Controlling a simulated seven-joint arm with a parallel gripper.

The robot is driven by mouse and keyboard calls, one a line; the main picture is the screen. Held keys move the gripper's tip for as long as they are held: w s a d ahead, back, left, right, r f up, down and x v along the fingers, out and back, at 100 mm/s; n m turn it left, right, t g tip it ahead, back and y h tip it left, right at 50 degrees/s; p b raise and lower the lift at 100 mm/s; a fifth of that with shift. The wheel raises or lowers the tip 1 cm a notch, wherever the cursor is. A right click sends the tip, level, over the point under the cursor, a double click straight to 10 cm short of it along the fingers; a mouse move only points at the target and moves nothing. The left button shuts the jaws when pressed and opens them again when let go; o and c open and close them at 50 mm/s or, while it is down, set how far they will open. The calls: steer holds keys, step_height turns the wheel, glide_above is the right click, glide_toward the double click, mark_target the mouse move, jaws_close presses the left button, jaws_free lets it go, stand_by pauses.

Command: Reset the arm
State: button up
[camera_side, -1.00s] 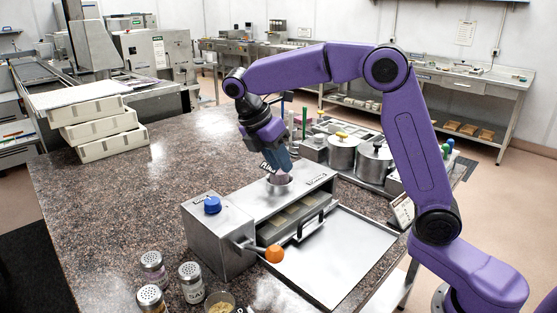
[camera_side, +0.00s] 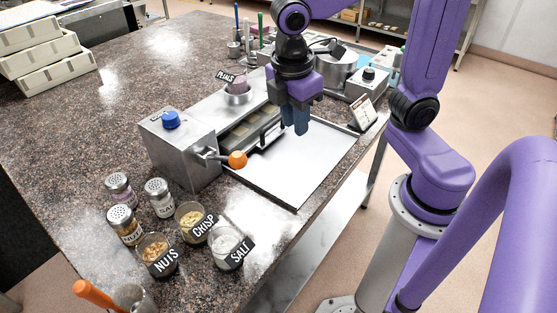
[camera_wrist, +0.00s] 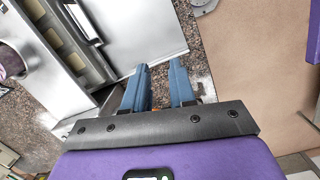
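My gripper (camera_side: 296,125) hangs pointing down above the flat metal tray (camera_side: 285,180) beside the steel mould machine (camera_side: 185,150). Its two blue fingers also show in the wrist view (camera_wrist: 160,66), a gap apart with nothing held between them. The upper part of my arm is cut off at the top of the side view.
The machine has a blue knob (camera_side: 171,119), an orange-tipped lever (camera_side: 237,160) and a petals bowl (camera_side: 238,98) on top. Shakers (camera_side: 160,196) and labelled bowls (camera_side: 232,247) stand at the front. Metal pots (camera_side: 333,68) stand behind.

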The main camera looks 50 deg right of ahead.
steer(key=s+d+f+m+y, duration=0.1)
steer(key=s+f, duration=0.1)
steer(key=s, duration=0.3)
steer(key=s+d+f+m+y, duration=0.1)
steer(key=s+d+f, duration=0.1)
steer(key=s, duration=0.4)
steer(key=shift+s+d+m, duration=0.15)
steer(key=shift+s+m, duration=0.15)
steer(key=shift+r, duration=0.1)
stand_by(0.8)
